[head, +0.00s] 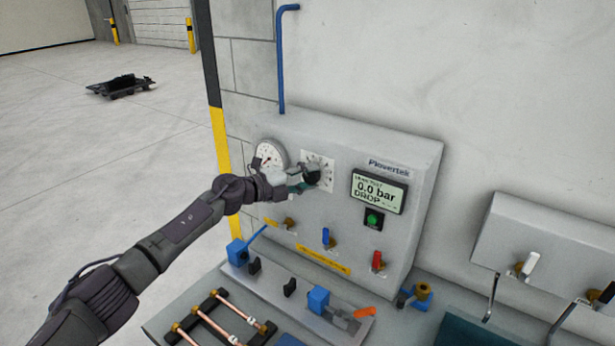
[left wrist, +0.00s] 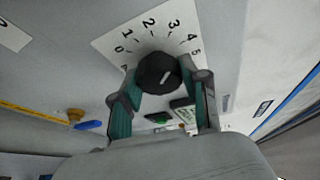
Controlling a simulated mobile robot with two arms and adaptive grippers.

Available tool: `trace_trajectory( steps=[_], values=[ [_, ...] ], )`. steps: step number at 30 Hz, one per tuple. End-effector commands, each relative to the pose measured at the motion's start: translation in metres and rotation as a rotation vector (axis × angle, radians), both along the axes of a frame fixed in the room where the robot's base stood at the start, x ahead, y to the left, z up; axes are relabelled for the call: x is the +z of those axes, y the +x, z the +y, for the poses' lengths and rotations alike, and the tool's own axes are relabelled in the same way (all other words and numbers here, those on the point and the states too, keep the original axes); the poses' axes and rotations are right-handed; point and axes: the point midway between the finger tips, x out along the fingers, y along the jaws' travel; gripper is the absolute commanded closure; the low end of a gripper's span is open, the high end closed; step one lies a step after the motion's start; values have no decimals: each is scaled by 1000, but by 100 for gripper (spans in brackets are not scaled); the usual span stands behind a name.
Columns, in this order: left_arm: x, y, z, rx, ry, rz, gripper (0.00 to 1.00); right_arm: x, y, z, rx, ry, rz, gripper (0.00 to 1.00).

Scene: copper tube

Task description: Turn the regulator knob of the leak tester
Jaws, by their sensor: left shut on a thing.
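The leak tester (head: 425,165) is a grey cabinet against the wall. Its regulator knob (left wrist: 157,72) is black and round with a white pointer line, on a white dial plate (left wrist: 105,44) numbered 0 to 5. In the head view the gripper partly hides the knob. The display (head: 379,190) reads 0.0 bar and DROP. My right gripper is not in view.
A round gauge (head: 269,155) sits left of the dial, behind my wrist. Below are a green button (head: 373,219), a blue lever (head: 325,236) and a red lever (head: 377,260). Copper tubes (head: 222,318) lie in a black rack on the bench. Another grey cabinet (head: 550,238) is at right.

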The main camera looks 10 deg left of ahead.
Motion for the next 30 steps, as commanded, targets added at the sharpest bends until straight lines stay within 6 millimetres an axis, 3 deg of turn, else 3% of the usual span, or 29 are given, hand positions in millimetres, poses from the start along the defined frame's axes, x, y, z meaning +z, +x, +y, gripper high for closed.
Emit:
trace_trajectory(
  steps=[4, 5, 9, 20, 30],
  values=[
    [-3, -1, -1, -2, 2, 4, 90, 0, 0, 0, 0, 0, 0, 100],
    [-3, -1, -1, -2, 2, 4, 50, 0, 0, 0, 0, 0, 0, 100],
    [-2, -1, -1, -1, 1, 4, 31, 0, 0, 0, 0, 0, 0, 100],
    [0, -3, 3, -1, 0, 2, 31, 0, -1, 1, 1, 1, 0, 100],
    [6, -47, 48, 1, 4, 3, 31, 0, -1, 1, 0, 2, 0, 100]
  ],
)
